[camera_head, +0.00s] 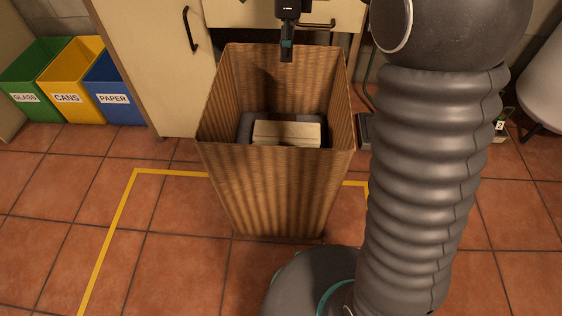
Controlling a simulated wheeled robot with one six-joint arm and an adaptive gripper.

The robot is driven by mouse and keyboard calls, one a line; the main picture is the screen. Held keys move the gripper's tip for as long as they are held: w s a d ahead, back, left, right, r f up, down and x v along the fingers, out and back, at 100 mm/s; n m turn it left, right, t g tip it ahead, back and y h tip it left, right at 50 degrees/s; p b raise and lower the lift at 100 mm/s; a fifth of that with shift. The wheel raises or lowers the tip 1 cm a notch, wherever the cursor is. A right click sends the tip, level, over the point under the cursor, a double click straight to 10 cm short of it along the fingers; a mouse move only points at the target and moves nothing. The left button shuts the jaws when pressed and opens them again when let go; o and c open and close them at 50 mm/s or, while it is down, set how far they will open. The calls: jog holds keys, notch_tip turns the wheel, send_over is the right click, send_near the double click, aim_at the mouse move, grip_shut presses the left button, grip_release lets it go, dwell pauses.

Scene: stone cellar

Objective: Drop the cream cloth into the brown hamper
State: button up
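The brown hamper (270,190) stands upright on the tiled floor, a tall ribbed box with an open top. Inside it, a cream cloth (287,133), looking folded, lies on something dark grey (245,124). The hamper's front wall hides the cloth's lower part. My gripper (287,52) points down above the hamper's back rim, apart from the cloth. Nothing shows hanging from it. I see its fingers edge-on, so I cannot tell whether they are open or shut.
A cream cabinet (160,70) stands behind the hamper. Green (35,80), yellow (75,80) and blue (112,90) bins stand at the left. Yellow floor tape (122,215) runs around the hamper. The left floor is clear. A white rounded object (545,80) is at the right edge.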

notch_tip(320, 180, up, 7)
jog(key=shift+r, duration=0.2)
dwell(0.6)
jog(key=s+d+f+n+t, duration=0.1)
jog(key=s+d+f+n, duration=0.1)
jog(key=f+n, duration=0.35)
jog(key=s+d+f+n, duration=0.2)
jog(key=s+n, duration=0.1)
jog(key=n, duration=0.6)
jog(key=s+d+n+t, duration=0.1)
jog(key=s+d, duration=0.3)
jog(key=s, duration=0.3)
jog(key=s+d+f+n+t, duration=0.1)
jog(key=s+d, duration=0.3)
jog(key=s, duration=0.4)
jog(key=s+d+f+n+t, duration=0.1)
jog(key=s+d, duration=0.3)
jog(key=s, duration=0.4)
jog(key=shift+d+n+t, duration=0.2)
jog(key=shift+n+t, duration=0.25)
jog(key=shift+t, duration=0.35)
